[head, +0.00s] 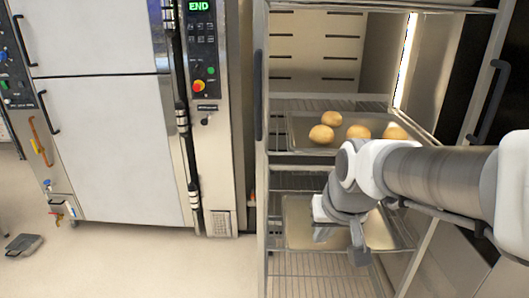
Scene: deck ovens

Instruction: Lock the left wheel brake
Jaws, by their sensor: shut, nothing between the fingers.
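No wheel brake can be made out in the head view; the foot of the rack (262,190) lies below the picture's lower edge. The rack is an open metal frame with wire shelves and trays. My arm reaches in from the right, and my gripper (359,259) hangs in front of the rack over its lower tray (300,228). The gripper points down, is shut and holds nothing. It is small in the picture, and I cannot tell whether it touches the rack.
An upper tray (298,130) holds several round buns (322,134). A steel oven (110,145) with a control panel (203,50) reading END stands on the left. A grey pedal-like object (24,245) lies on the floor. The floor (150,272) before the oven is clear.

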